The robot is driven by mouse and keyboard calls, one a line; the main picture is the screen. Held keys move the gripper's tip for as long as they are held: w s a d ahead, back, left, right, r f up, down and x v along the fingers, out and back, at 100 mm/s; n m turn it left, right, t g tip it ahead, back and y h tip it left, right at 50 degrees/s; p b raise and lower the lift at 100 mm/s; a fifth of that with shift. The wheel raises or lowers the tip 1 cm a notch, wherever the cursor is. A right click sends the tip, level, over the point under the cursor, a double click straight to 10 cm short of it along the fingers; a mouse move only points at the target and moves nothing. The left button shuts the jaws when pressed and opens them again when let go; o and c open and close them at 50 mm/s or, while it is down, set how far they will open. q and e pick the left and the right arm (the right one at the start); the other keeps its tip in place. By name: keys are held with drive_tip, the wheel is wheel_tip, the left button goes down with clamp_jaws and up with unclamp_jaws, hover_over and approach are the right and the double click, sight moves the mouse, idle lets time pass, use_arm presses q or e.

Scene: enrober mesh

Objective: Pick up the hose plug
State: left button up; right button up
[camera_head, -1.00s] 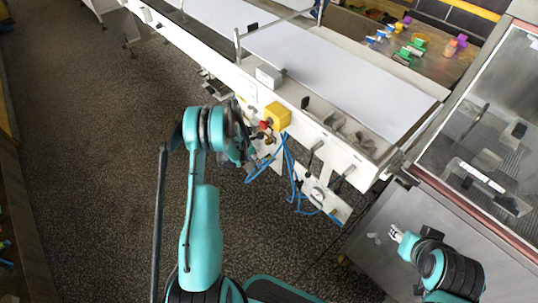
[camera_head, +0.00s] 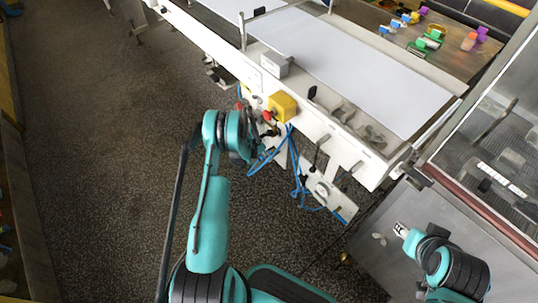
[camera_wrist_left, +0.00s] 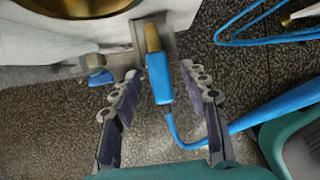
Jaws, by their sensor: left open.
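The hose plug (camera_wrist_left: 158,75) shows in the left wrist view as a blue body with a brass-coloured tip, on a blue hose (camera_wrist_left: 185,138). It stands in front of a metal bracket (camera_wrist_left: 167,45); whether it is seated there I cannot tell. My left gripper (camera_wrist_left: 162,84) is open, with one finger on each side of the plug and gaps showing. In the head view my left gripper (camera_head: 262,146) is beside the conveyor's side panel, partly hidden by my arm, and the plug cannot be made out. My right gripper (camera_head: 400,230) is far from it, too small to read.
A yellow box (camera_head: 283,106) sticks out from the conveyor's side (camera_head: 330,135) just above my left gripper. Loose blue hoses (camera_head: 298,175) hang beside it. A grey metal surface (camera_head: 375,245) lies near my right gripper. The dark floor (camera_head: 100,170) at left is clear.

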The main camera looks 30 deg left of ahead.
use_arm(q)
clamp_jaws()
drive_tip(key=shift+r, duration=0.1)
